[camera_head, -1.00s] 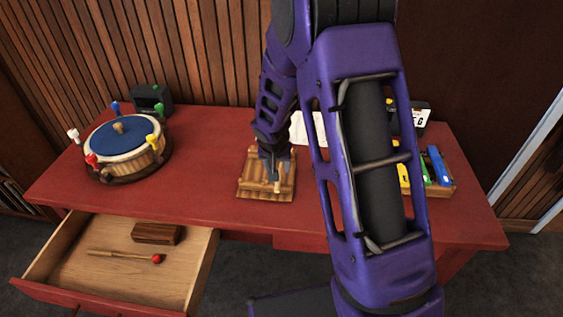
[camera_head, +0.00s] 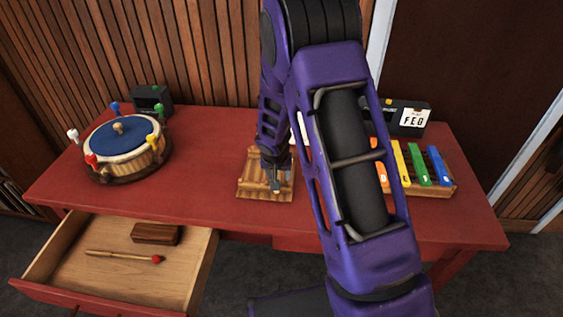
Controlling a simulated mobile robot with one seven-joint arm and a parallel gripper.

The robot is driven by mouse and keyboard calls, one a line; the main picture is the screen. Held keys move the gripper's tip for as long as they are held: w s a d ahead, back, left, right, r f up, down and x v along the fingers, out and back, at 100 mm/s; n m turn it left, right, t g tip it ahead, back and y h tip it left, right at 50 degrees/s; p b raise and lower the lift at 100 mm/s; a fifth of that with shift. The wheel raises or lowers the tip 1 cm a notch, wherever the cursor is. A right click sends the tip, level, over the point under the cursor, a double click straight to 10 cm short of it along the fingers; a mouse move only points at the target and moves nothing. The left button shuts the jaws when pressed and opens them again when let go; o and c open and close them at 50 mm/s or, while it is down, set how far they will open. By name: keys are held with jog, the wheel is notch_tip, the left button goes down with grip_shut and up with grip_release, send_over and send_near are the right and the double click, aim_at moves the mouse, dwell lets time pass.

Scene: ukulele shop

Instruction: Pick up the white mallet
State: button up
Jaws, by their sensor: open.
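A white mallet (camera_head: 73,136) shows its white head at the left side of the round, blue-topped drum (camera_head: 122,137). Other coloured heads, blue, green, yellow and red, stand around the same drum. My gripper (camera_head: 277,186) is open, pointing down over a slatted wooden stand (camera_head: 253,188) near the table's middle. It is well to the right of the white mallet. The fingertips are small, and I cannot tell whether they touch the stand.
The red table (camera_head: 205,180) is clear between drum and stand. An open drawer (camera_head: 100,275) holds a brown block (camera_head: 156,234) and a red-headed stick (camera_head: 130,257). A dark box (camera_head: 151,100) stands behind the drum.

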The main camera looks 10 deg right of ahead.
jog(key=shift+f+b, duration=0.25)
jog(key=shift+b, duration=0.1)
dwell(0.5)
grip_shut()
